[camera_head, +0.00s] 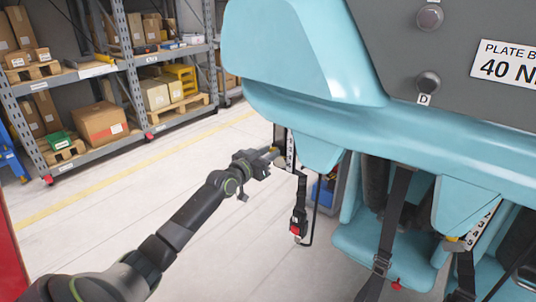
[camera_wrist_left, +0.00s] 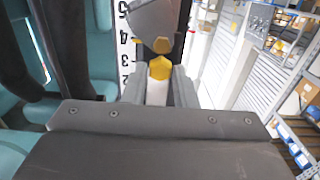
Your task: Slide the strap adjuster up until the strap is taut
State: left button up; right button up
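The strap adjuster's yellow tab (camera_wrist_left: 160,68) is between the fingers of my left gripper (camera_wrist_left: 158,90), which appear closed on its sides. In the head view my left gripper (camera_head: 272,154) reaches the scale's left edge and hides most of the adjuster. A black strap (camera_head: 301,185) hangs below, with a red-buttoned buckle (camera_head: 298,226). My right gripper is out of view.
The teal seat unit (camera_head: 290,60) overhangs on the right. A second strap (camera_head: 396,215) and another number scale (camera_head: 480,228) are at lower right. Shelves with boxes (camera_head: 100,122) stand at the back left. The floor (camera_head: 110,205) between is clear.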

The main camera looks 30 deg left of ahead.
pick_arm(q)
grip_shut()
jog(key=shift+r+p, duration=0.4)
jog(key=shift+r, duration=0.1)
notch_tip(320, 180, up, 2)
jog(key=shift+r+p, duration=0.15)
jog(key=shift+p, duration=0.65)
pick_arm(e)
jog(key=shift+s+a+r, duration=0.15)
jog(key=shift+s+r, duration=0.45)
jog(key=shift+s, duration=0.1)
pick_arm(q)
jog(key=o, duration=0.7)
grip_release()
jog(key=shift+o, duration=0.2)
jog(key=shift+s, duration=0.1)
